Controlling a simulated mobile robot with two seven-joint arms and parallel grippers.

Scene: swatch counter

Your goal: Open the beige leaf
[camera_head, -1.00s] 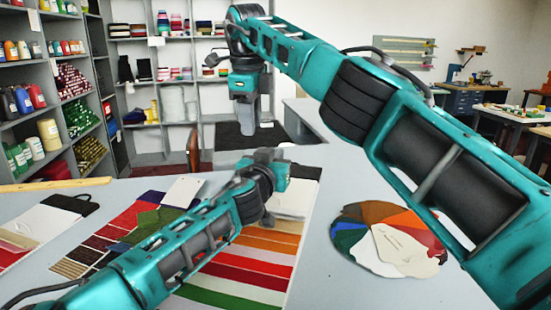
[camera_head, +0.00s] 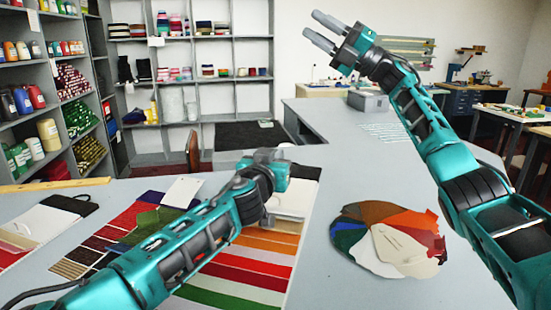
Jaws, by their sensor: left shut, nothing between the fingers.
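A round fan of coloured leaves lies on the grey counter at the right, with brown, orange, red, green, blue and white sections. A beige leaf (camera_head: 400,248) lies flat over its lower middle, with small marks on it. My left gripper (camera_head: 262,156) is shut and empty, above the far end of the striped swatch sheet, left of the fan and apart from it. My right gripper (camera_head: 320,31) is raised at the upper right, its two fingers apart and empty, well away from the fan.
A striped swatch sheet (camera_head: 245,268) lies under my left arm, with more swatch boards (camera_head: 42,228) at the left. A wooden strip (camera_head: 55,185) lies along the counter's left edge. A grey box (camera_head: 368,101) stands farther back. The counter around the fan is clear.

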